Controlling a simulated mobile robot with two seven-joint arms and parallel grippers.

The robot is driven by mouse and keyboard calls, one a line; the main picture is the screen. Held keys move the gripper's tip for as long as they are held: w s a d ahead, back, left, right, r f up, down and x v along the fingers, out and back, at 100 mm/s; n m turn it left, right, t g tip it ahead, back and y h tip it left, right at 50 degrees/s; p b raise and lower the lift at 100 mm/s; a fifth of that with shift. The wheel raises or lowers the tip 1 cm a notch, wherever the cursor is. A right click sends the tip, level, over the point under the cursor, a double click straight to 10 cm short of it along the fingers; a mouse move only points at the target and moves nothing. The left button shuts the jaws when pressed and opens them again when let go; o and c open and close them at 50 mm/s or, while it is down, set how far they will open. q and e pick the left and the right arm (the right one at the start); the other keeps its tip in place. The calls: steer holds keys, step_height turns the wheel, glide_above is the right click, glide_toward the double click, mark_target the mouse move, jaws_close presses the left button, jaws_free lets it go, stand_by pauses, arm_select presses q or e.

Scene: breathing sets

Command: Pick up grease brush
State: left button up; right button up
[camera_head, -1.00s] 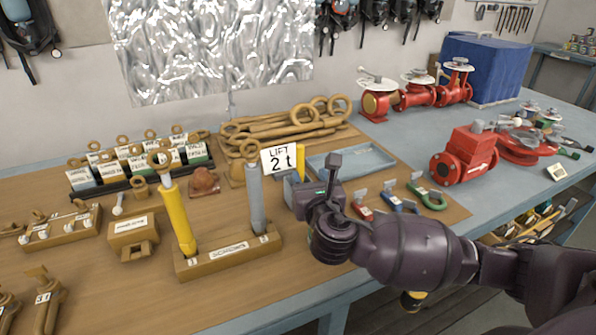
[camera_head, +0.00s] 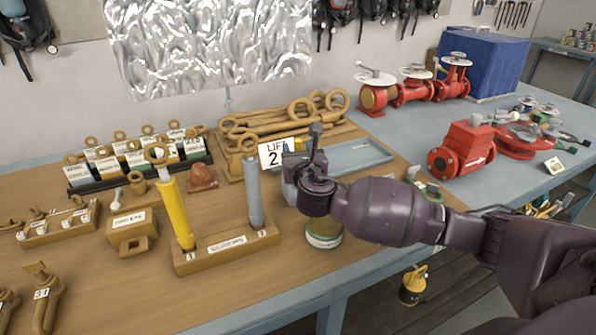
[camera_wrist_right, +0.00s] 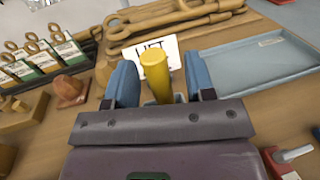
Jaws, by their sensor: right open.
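A yellow round handle (camera_wrist_right: 157,72) stands up between the fingers of my right gripper (camera_wrist_right: 161,82) in the right wrist view. It looks like the grease brush's handle, but its lower end is hidden, so I cannot tell for sure. My right gripper is open, with one blue-grey finger on each side of the handle. In the head view my right gripper (camera_head: 291,177) is just in front of the white LIFT card (camera_head: 270,153) and hides most of the handle. My left gripper is not in view.
A grey and a yellow cylinder (camera_head: 176,212) stand in a wooden block left of the gripper. A round tin (camera_head: 323,234) sits below my wrist. A blue-grey tray (camera_head: 360,155) lies behind right. Red valves (camera_head: 463,150) stand farther right.

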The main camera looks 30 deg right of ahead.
steer(key=c, duration=0.7)
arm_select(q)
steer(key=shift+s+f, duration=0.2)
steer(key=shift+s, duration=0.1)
arm_select(e)
jaws_close()
